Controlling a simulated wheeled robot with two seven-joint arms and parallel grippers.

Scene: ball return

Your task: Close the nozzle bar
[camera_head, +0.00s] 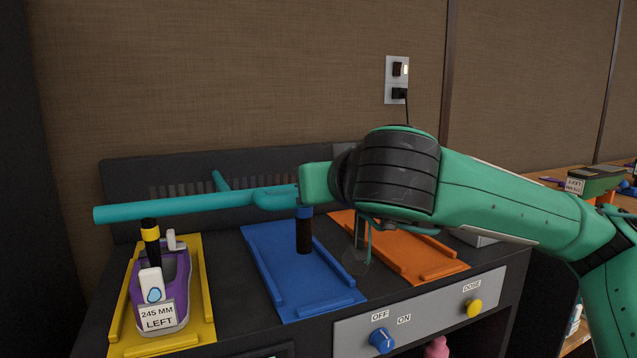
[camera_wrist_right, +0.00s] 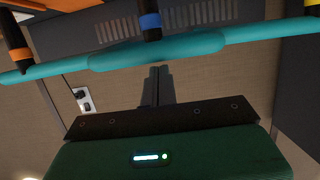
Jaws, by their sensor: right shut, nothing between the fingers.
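The teal nozzle bar (camera_head: 160,209) runs across above the dark counter in the head view, its right part hidden by my right arm. It also crosses the top of the right wrist view (camera_wrist_right: 270,31). Nozzles hang from it: yellow-banded (camera_head: 150,235), blue-banded (camera_head: 304,235) and, in the wrist view, orange-banded (camera_wrist_right: 14,45). My right gripper (camera_wrist_right: 159,70) is shut and empty, its tips close to the bar's thicker middle part (camera_wrist_right: 190,44). I cannot tell whether they touch. In the head view its fingers are not clearly visible. My left gripper is not in view.
A purple container labelled "245 MM LEFT" (camera_head: 174,292) stands on the yellow tray (camera_head: 203,290) under the left nozzle. The blue tray (camera_head: 275,265) looks empty; the orange tray (camera_head: 435,262) is partly hidden. The front panel has a blue knob (camera_head: 381,340) and yellow knob (camera_head: 474,307).

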